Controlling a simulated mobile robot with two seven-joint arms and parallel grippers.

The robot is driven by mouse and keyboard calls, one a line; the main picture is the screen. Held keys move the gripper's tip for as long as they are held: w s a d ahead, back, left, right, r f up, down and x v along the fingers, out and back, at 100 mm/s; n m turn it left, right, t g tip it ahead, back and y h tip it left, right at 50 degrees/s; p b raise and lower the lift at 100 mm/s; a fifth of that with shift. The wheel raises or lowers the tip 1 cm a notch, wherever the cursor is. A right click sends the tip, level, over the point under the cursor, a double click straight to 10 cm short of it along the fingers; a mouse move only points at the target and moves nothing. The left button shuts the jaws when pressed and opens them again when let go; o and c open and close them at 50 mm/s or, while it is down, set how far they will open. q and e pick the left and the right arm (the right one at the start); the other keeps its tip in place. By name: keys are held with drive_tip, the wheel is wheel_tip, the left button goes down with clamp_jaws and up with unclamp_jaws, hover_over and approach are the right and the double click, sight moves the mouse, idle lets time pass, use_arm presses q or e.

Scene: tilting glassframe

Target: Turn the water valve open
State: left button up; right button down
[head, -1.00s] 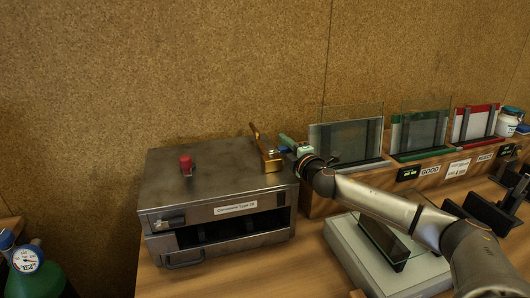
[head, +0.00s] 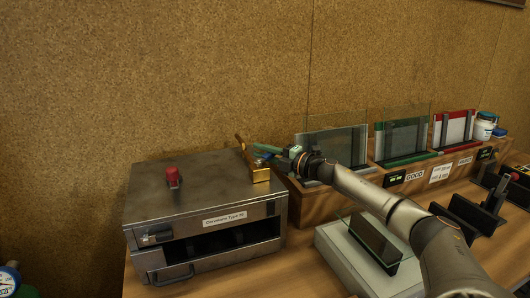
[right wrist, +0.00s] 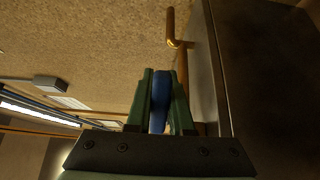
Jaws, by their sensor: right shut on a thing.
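The water valve is a brass fitting (head: 260,174) with a thin pipe (head: 240,145), at the back right corner of the grey metal box (head: 190,190). Its blue handle (right wrist: 160,98) shows in the right wrist view, between the green fingers of my right gripper (right wrist: 161,85). In the head view my right gripper (head: 268,151) reaches in from the right, just above the brass fitting, and is shut on the blue handle. Fingers and arm partly hide the handle in the head view. My left gripper is not in view.
A red knob (head: 173,177) stands on the box top. To the right, a wooden rack (head: 320,205) holds upright glass panes (head: 400,135). A white device with a dark tilted panel (head: 375,243) lies under my right arm. A cork wall (head: 150,80) stands behind.

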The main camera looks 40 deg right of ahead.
drive_tip(key=shift+w+a+n+y, duration=0.15)
drive_tip(key=shift+n+y, duration=0.15)
drive_tip(key=shift+y, duration=0.2)
drive_tip(key=c, duration=0.8)
unclamp_jaws()
